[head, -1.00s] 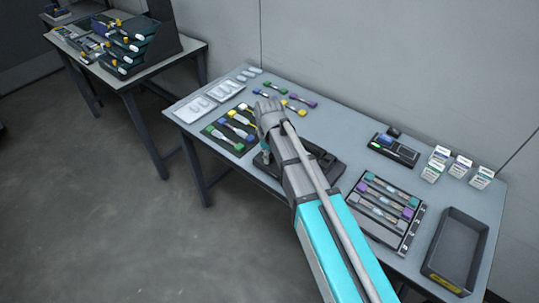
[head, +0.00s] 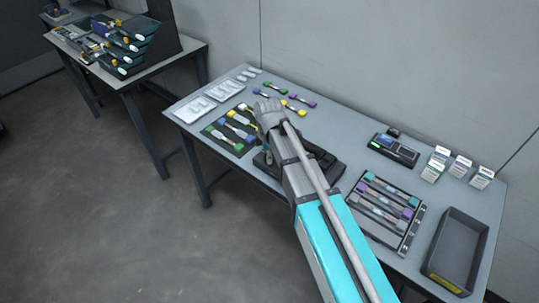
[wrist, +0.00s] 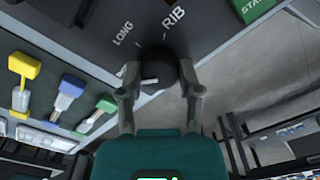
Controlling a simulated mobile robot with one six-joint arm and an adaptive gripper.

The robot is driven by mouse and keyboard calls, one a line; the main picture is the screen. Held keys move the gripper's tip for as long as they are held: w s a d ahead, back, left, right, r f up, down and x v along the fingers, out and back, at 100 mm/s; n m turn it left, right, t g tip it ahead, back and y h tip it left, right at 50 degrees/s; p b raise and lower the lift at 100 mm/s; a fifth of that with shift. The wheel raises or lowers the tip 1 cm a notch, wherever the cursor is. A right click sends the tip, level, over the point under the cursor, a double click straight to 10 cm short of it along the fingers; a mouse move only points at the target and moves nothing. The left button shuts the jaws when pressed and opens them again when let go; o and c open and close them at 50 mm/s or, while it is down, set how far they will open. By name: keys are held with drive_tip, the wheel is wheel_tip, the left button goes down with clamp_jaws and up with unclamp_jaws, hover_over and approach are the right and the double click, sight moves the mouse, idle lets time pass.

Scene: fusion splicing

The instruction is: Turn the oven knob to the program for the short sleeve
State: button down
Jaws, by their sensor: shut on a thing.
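The dark round oven knob (wrist: 160,66) shows in the wrist view on a dark panel (wrist: 95,20). Printed words LONG and RIB stand beyond it, with tick lines. A third label at its left is partly hidden and cannot be read. A pale pointer mark on the knob seems to lie toward the left, toward that label. My gripper (wrist: 161,88) has one finger on each side of the knob and is shut on it. In the head view my arm reaches over the dark oven (head: 325,163) and hides the knob.
A green button marked START (wrist: 252,8) is on the panel at the right. A tray of colored-end pieces (head: 232,132) lies left of the oven. A rack (head: 385,215), an empty dark bin (head: 455,250) and a small device with a screen (head: 393,150) stand to the right.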

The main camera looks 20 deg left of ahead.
drive_tip(key=shift+s, duration=0.15)
drive_tip(key=shift+c, duration=1.3)
unclamp_jaws()
drive_tip(key=shift+r, duration=0.15)
